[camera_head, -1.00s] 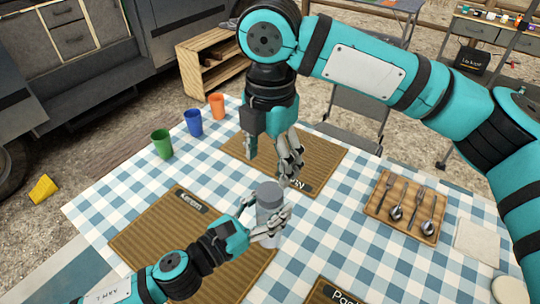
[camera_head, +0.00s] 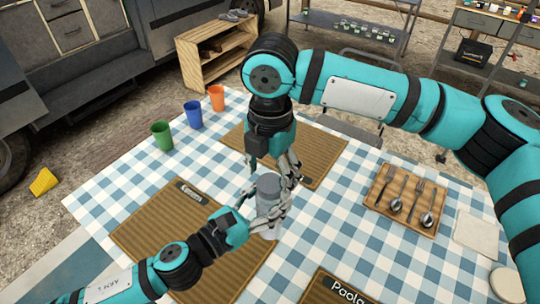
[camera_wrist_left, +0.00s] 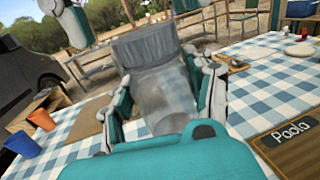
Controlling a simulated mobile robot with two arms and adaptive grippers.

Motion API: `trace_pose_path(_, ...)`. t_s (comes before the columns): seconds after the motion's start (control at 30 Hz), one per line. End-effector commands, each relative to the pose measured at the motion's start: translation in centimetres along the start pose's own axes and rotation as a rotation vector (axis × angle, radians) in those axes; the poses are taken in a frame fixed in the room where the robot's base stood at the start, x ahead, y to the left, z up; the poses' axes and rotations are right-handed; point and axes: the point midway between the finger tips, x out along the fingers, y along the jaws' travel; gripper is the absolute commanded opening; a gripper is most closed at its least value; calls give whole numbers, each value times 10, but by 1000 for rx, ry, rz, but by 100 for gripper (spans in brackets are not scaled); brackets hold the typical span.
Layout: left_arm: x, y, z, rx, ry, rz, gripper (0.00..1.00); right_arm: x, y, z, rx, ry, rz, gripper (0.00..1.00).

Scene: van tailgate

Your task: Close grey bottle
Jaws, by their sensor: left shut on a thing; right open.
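The grey bottle (camera_head: 268,188) stands upright over the checked table, its clear body and grey top (camera_wrist_left: 145,45) showing in the left wrist view. My left gripper (camera_head: 266,217) is shut around the body, with a finger on each side in the wrist view (camera_wrist_left: 165,100). A grey lid appears seated on top, but I cannot tell whether it is fully tightened. My right gripper (camera_head: 291,172) is open, pointing down just right of and behind the bottle's top. In the head view its fingertips overlap the bottle's edge; contact cannot be told.
Green (camera_head: 161,137), blue (camera_head: 193,114) and orange (camera_head: 216,97) cups stand at the table's left edge. A wooden cutlery tray (camera_head: 385,211) lies right. Brown placemats lie left (camera_head: 150,230), behind (camera_head: 320,160) and in front (camera_head: 325,292). Open cloth lies between bottle and tray.

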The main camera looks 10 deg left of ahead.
Motion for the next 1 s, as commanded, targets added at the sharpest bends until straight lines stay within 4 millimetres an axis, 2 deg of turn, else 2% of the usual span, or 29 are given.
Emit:
trace_pose_path(0.2, 0, 0, 1, 0, -2, 0, 0, 18, 0, 0, 1, 0, 0, 67)
trace_pose_path(0.5, 0, 0, 1, 0, -2, 0, 0, 20, 0, 0, 1, 0, 1, 67)
trace_pose_path(0.9, 0, 0, 1, 0, -2, 0, 0, 19, 0, 0, 1, 0, 1, 16)
trace_pose_path(0.97, 0, 0, 1, 0, -2, 0, 0, 19, 0, 0, 1, 0, 1, 8)
trace_pose_path(1.0, 0, 0, 1, 0, -2, 0, 0, 19, 0, 0, 1, 0, 1, 8)
